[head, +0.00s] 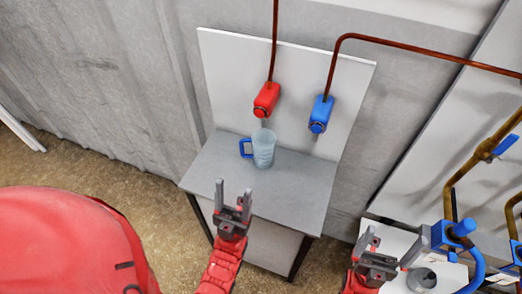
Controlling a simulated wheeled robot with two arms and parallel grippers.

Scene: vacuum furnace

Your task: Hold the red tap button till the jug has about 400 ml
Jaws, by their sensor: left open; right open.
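The red tap (266,97) is fixed to the white back panel, at the end of a copper pipe. A dark-rimmed round face shows at its lower front end. The jug (264,150) is translucent, pale blue-grey, with a blue handle on its left. It stands upright on the grey table, below the red tap. Its water level and marks are too small to read. My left gripper (234,190) is open and empty, in front of and below the jug, touching neither jug nor tap. My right gripper (388,246) is open at the lower right, well away from both.
A blue tap (321,114) sits on the same panel (230,75), right of the red one. The grey table (300,190) is otherwise clear. Brass pipes (456,180) and blue valve fittings (452,234) crowd the right side near my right gripper.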

